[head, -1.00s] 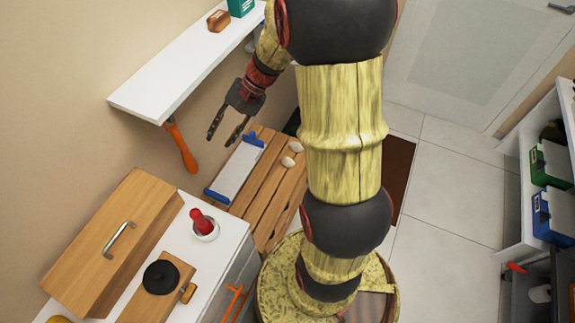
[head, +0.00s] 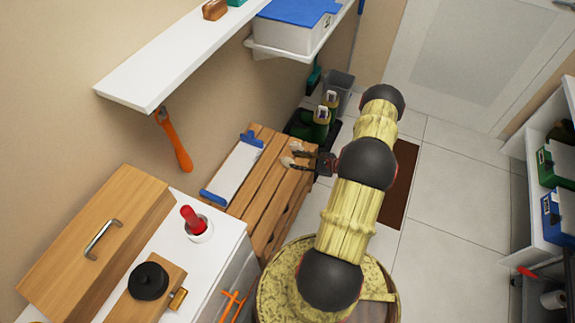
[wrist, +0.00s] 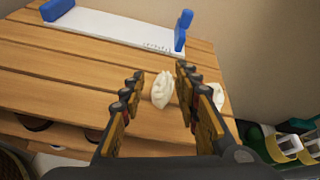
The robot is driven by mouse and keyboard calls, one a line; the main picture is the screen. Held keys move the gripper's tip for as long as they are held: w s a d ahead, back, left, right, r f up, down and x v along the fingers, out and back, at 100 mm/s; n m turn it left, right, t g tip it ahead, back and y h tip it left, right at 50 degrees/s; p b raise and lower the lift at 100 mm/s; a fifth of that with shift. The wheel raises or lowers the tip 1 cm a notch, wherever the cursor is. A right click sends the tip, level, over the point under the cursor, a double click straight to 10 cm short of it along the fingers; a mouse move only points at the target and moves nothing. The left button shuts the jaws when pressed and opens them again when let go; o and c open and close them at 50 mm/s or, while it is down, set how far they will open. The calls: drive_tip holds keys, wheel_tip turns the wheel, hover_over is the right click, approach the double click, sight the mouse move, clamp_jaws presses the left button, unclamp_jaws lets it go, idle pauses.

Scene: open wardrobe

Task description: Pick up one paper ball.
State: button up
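Two crumpled white paper balls lie on the slatted wooden bench (head: 240,207). One paper ball (wrist: 163,91) shows between my two fingers in the wrist view, with visible gaps on both sides. The other paper ball (wrist: 218,96) is just outside my right finger, partly hidden by it. In the head view the paper balls (head: 287,161) are small, at the bench's far right end. My gripper (head: 297,160) is open and empty, low over that end. I cannot tell how high its fingertips are above the slats.
A white board with blue ends (head: 233,172) lies on the bench left of the balls. A white wall shelf (head: 170,60) and an orange-handled tool (head: 172,140) are at the left wall. The tiled floor at right is open.

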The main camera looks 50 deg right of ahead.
sight(288, 162)
drive_tip(key=shift+m+h, duration=0.8)
drive_tip(key=shift+m, duration=0.1)
drive_tip(key=f, duration=0.4)
drive_tip(key=d+f+b, duration=0.1)
drive_tip(key=f, duration=0.1)
drive_tip(key=shift+s, duration=0.15)
drive_tip(key=b+x, duration=0.1)
drive_tip(key=x, duration=0.2)
drive_tip(key=b+x, duration=0.1)
drive_tip(key=x, duration=0.1)
drive_tip(key=shift+r+b, duration=0.3)
drive_tip(key=c, duration=0.3)
drive_tip(key=shift+c, duration=1)
